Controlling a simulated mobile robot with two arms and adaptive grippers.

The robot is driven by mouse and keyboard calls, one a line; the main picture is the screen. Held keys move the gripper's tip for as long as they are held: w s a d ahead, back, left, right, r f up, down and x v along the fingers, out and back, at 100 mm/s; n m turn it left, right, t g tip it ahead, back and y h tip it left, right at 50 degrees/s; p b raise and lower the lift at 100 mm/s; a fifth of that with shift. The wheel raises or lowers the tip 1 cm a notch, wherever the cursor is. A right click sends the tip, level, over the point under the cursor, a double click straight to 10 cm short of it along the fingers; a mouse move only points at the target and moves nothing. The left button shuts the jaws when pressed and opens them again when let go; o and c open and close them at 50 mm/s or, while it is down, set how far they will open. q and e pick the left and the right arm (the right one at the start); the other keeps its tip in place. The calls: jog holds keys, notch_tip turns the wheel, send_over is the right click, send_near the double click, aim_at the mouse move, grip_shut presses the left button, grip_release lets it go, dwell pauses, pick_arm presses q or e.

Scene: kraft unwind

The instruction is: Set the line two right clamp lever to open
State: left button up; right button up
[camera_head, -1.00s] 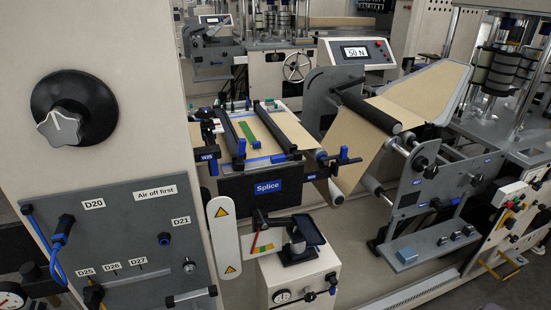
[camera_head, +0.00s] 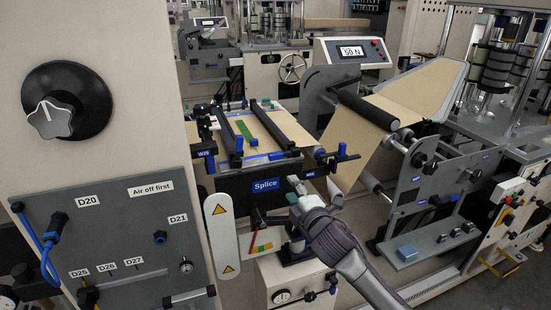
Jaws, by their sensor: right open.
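The splice table (camera_head: 231,190) stands in the middle, with a blue "Splice" label on its dark front. Two black clamp bars with blue ends lie across its brown web. At its right end a blue-and-black lever (camera_head: 341,153) sticks out; I take it for the right clamp lever, but its setting is too small to tell. A similar blue part (camera_head: 204,153) is at the left end. My right gripper (camera_head: 293,188) is open and looks empty, in front of the table's front face, left of and below the right lever. Its fingers are small and partly unclear. My left gripper is not in view.
A cream cabinet (camera_head: 292,270) with a gauge stands under my right arm. A cream post with a knob (camera_head: 68,100) and grey panel (camera_head: 130,225) fills the left. A roller with brown web (camera_head: 367,110) and a grey shelf (camera_head: 428,246) are at the right.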

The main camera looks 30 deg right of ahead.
aim_at(277, 157)
jog(key=shift+n+t, duration=0.3)
jog(key=shift+t, duration=0.2)
jog(key=w+r+p, duration=0.1)
jog(key=w, duration=0.3)
jog(key=w+d+r, duration=0.1)
jog(key=w, duration=0.2)
jog(key=w+d+r+p, duration=0.1)
jog(key=w, duration=0.3)
jog(key=shift+w+d+r+p, duration=0.2)
jog(key=shift+w+d+p, duration=0.05)
jog(key=shift+w+p, duration=0.05)
jog(key=shift+x, duration=0.8)
jog(key=shift+f, duration=0.1)
grip_shut()
